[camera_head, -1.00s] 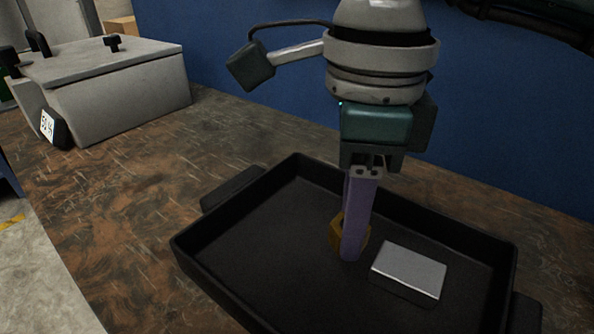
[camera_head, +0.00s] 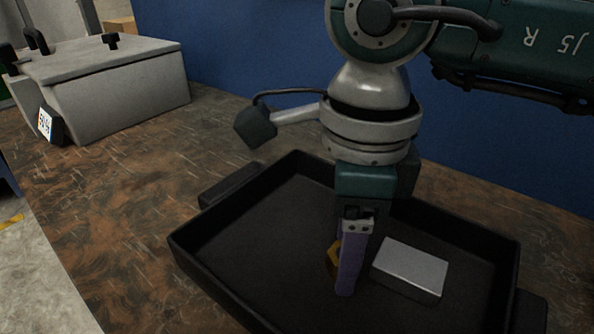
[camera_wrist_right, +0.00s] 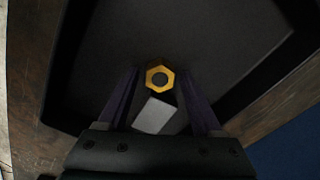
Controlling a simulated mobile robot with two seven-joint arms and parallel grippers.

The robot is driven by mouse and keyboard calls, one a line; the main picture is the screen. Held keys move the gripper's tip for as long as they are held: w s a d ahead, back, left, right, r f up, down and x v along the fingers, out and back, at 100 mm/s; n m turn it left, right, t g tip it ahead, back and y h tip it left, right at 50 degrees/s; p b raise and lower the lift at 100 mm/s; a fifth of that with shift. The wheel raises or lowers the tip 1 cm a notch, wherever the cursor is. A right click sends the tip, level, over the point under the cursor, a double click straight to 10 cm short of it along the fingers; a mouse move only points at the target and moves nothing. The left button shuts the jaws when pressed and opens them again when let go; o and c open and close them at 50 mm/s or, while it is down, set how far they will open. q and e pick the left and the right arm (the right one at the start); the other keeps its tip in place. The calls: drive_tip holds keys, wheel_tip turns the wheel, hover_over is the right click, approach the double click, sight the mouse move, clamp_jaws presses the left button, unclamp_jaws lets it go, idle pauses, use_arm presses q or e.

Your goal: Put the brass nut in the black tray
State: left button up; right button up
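The brass nut (camera_head: 333,259) is a yellow hexagonal ring inside the black tray (camera_head: 230,250). In the head view it is partly hidden behind a purple finger of my right gripper (camera_head: 347,290). In the right wrist view the nut (camera_wrist_right: 159,77) shows its hexagonal face and dark hole, between the two spread purple fingers of the right gripper (camera_wrist_right: 158,75), with gaps on both sides. The right gripper is open and points down into the tray. Whether the nut touches the tray floor is hard to tell. My left gripper is not in view.
A silver-topped block (camera_head: 411,268) lies in the tray, right of the right gripper; it also shows in the wrist view (camera_wrist_right: 155,114). A large grey box (camera_head: 120,95) stands at the back left of the brown table (camera_head: 95,215). A blue wall is behind.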

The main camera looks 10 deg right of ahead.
drive_tip(key=shift+o, duration=0.2)
wheel_tip(320, 180, up, 12)
drive_tip(key=shift+r+p, duration=0.2)
drive_tip(key=shift+p, duration=0.15)
idle(0.4)
